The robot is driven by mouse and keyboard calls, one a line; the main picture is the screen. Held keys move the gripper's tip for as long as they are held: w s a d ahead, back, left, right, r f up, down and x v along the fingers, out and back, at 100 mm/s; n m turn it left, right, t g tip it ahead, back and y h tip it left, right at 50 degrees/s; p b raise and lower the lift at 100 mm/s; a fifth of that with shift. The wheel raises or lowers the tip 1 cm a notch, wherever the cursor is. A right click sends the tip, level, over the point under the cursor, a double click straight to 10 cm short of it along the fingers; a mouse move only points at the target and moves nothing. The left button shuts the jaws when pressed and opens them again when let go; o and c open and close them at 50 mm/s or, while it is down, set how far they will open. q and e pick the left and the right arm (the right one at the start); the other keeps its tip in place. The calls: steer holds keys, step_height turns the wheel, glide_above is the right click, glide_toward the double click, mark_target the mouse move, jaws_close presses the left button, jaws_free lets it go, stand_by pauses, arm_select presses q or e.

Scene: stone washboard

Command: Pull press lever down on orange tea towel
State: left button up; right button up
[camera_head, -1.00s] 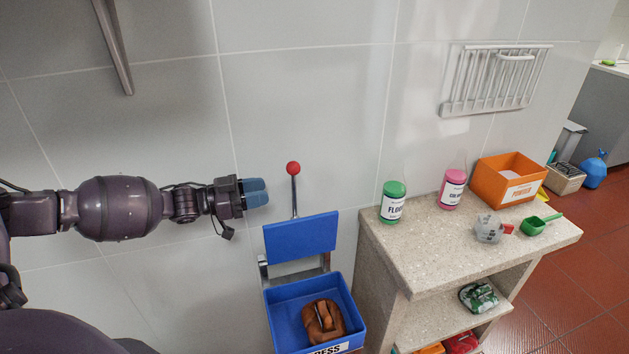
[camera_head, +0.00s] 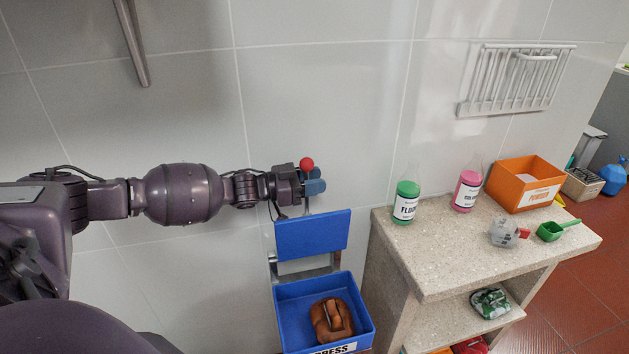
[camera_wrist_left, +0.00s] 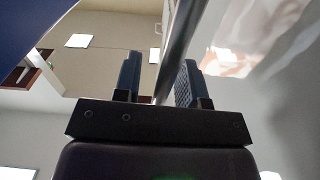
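The press has a blue upper plate (camera_head: 312,234) above a blue tray (camera_head: 283,318) labelled PRESS. A folded brown-orange cloth (camera_head: 322,325), seemingly the tea towel, lies in the tray. The lever has a red knob (camera_head: 306,164) and stands upright above the plate; its rod is mostly hidden by the gripper. My left gripper (camera_head: 315,181) is at the lever just below the knob. In the left wrist view, its fingers (camera_wrist_left: 158,78) are apart, with the metal lever rod (camera_wrist_left: 178,45) showing between them, apparently not clamped. My right gripper is not in view.
A white rack (camera_head: 514,80) hangs on the tiled wall. A grey bar (camera_head: 133,42) hangs upper left.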

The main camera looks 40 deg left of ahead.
arm_select(q)
jaws_close()
stand_by(0.4)
